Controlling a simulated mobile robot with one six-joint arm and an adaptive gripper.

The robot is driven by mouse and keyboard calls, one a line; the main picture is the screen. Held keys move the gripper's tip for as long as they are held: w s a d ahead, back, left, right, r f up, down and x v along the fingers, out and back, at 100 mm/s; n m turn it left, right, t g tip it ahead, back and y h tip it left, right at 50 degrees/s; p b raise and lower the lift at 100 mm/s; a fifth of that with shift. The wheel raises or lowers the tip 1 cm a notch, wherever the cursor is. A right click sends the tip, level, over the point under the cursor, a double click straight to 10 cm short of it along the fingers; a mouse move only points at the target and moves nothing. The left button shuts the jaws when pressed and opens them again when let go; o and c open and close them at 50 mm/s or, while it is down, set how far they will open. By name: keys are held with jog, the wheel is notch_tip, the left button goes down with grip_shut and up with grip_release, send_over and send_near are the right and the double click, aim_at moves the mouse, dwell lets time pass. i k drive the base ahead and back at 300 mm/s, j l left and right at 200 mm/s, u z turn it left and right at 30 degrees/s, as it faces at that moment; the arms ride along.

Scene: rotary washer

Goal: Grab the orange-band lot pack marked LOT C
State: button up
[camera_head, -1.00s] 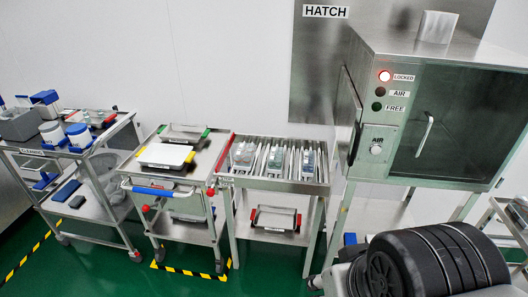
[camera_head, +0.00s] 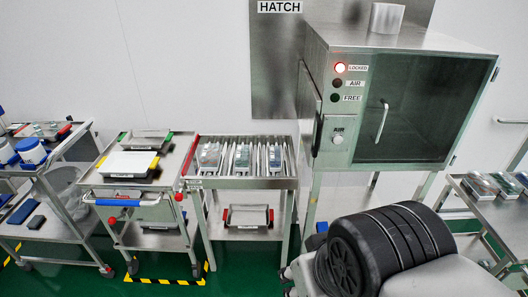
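Several clear lot packs stand in the slotted roller rack in the middle: a left pack (camera_head: 208,157), a middle pack (camera_head: 242,158) and a right pack (camera_head: 276,158). More packs lie on a steel cart at the right edge, among them a greenish one (camera_head: 481,185) and one beside it (camera_head: 509,184). Band colours and lot markings are too small to read, so I cannot tell which is LOT C. My gripper is not in view; a black ribbed part of my own body fills the lower right.
The steel hatch cabinet (camera_head: 345,183) is closed, its red LOCKED lamp (camera_head: 340,68) lit. A tray cart (camera_head: 97,180) stands left of the rack (camera_head: 235,183), with a shelf trolley (camera_head: 62,238) farther left. Green floor (camera_head: 60,283) shows in front.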

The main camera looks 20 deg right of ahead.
aim_at(210, 156)
jog(key=i+j+z, duration=0.5)
jog(key=i+j, duration=1.3)
jog(key=i, duration=0.15)
